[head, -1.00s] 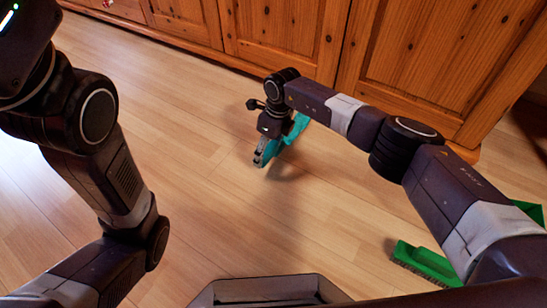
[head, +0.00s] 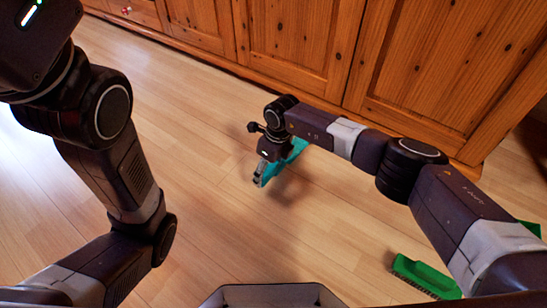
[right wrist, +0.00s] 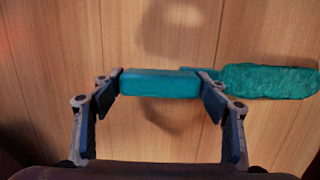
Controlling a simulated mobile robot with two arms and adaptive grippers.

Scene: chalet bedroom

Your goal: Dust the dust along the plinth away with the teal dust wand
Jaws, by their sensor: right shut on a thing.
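My right gripper (head: 259,179) is shut on the handle of the teal dust wand (head: 290,157), above the wooden floor in front of the cabinet. In the right wrist view, the handle (right wrist: 158,84) lies across between both fingers of my gripper (right wrist: 168,98). The wand's fluffy head (right wrist: 268,81) sticks out to the right, past the right finger. A shadow lies on the floor below. The plinth (head: 313,97) is the dark strip along the cabinet's foot, apart from the wand. I cannot make out dust on it. My left arm shows, but its gripper does not.
A wooden cabinet (head: 295,45) with panelled doors fills the back. A green brush (head: 427,277) lies on the floor at the lower right, and another green piece (head: 531,228) shows partly behind my right arm. The floor (head: 200,150) between my arms is clear.

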